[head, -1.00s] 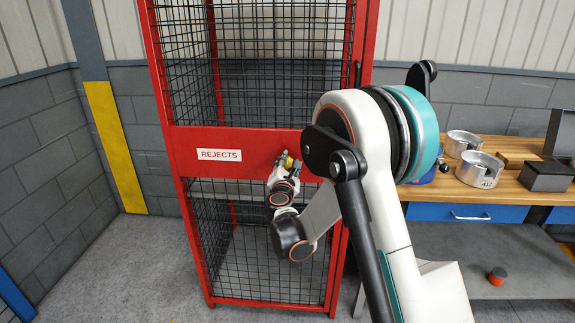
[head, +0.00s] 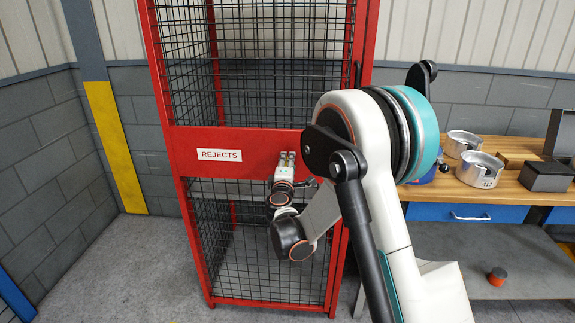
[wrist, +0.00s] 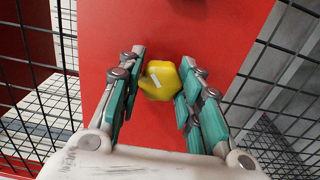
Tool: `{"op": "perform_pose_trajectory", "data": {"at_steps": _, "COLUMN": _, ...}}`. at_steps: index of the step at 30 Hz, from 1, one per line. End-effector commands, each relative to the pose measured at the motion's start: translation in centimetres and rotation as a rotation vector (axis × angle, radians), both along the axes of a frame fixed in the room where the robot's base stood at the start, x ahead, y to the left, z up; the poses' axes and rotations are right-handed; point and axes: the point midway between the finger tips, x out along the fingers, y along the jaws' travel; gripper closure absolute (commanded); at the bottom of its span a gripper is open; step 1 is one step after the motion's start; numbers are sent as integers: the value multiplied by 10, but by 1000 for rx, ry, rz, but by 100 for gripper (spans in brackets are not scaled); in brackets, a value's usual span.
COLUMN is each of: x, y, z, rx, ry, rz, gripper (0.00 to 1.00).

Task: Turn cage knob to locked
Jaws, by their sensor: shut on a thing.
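The red cage (head: 185,140) has a red middle panel with a "REJECTS" label (head: 219,155). In the wrist view the yellow knob (wrist: 161,80) stands on the red panel, with a short white line on its face. My gripper (wrist: 160,83) has its fingers on either side of the knob and is shut on it. In the head view my gripper (head: 286,159) is at the right part of the panel and mostly hides the knob. I see no locked or unlocked marking beside the knob.
Black mesh (head: 265,90) fills the cage above and below the panel. A wooden bench (head: 470,193) at the right holds metal housings (head: 480,169) and a dark box (head: 546,177). A small red-and-black part (head: 497,276) lies on its lower shelf. Floor at the left is clear.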

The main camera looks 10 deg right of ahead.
Motion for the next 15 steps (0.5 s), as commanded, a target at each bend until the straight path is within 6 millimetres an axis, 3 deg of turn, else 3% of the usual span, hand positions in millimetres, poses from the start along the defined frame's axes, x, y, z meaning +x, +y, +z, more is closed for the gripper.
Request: {"op": "perform_pose_trajectory", "data": {"at_steps": 15, "x": 0, "y": 0, "z": -1, "rx": 439, "ry": -143, "rz": 0, "gripper": 91}}
